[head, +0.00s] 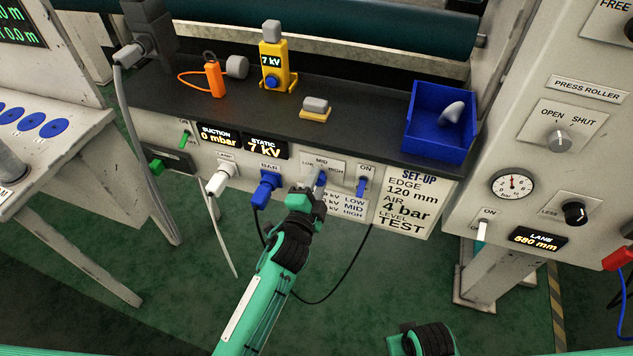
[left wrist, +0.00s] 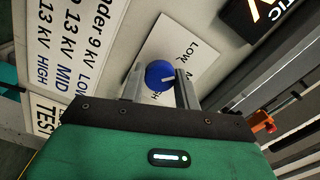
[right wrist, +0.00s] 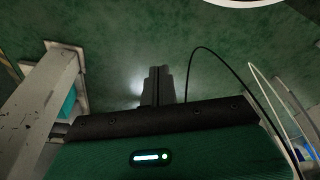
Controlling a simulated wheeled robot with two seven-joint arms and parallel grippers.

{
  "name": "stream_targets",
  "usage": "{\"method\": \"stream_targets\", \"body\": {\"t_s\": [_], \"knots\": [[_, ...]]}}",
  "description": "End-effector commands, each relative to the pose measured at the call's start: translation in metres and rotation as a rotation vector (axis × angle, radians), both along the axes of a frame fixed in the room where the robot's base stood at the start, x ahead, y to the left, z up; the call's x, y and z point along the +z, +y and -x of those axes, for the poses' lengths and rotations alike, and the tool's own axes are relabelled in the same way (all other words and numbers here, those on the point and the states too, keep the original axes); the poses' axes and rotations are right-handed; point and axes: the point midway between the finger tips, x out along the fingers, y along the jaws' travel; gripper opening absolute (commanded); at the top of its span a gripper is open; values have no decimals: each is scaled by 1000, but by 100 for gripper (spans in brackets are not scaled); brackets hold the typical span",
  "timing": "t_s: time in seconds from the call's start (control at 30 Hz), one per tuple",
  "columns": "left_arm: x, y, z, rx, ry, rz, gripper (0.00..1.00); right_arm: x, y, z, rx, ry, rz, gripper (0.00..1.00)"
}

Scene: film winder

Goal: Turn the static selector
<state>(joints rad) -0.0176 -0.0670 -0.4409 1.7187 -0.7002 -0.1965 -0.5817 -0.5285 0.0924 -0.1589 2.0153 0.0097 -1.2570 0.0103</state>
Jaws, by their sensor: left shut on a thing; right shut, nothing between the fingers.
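The static selector is a blue knob (left wrist: 159,74) with a white pointer line, on a pale plate marked LOW, MID and HIGH. In the head view the knob (head: 321,178) is partly hidden by my left gripper (head: 314,188). In the left wrist view the left fingers (left wrist: 160,88) are shut on the knob, one on each side. I cannot tell for sure which word the pointer meets. The static display (head: 265,147) reads 7 kV. My right gripper (right wrist: 157,86) is shut and empty over the green floor.
A kV table (head: 343,204) and a SET-UP card (head: 408,203) are below and right of the selector. A blue switch (head: 362,186), a blue BAR plug (head: 264,189) and a white plug (head: 222,180) flank it. A yellow 7 kV meter (head: 273,62) and blue bin (head: 438,118) stand on the shelf.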

Motion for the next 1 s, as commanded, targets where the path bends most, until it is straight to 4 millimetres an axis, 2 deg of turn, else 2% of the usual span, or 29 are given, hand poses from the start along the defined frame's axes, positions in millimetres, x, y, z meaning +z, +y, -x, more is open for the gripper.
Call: {"method": "stream_targets", "body": {"t_s": [0.4, 1.0], "knots": [[-1, 0, 0, 2, 67, 194, 9, -17, 1, 2, 1, 15, 1, 0], [-2, 0, 0, 1, 77, 226, 9, -19, 2, -2, 0, 14, -1, 0]]}}
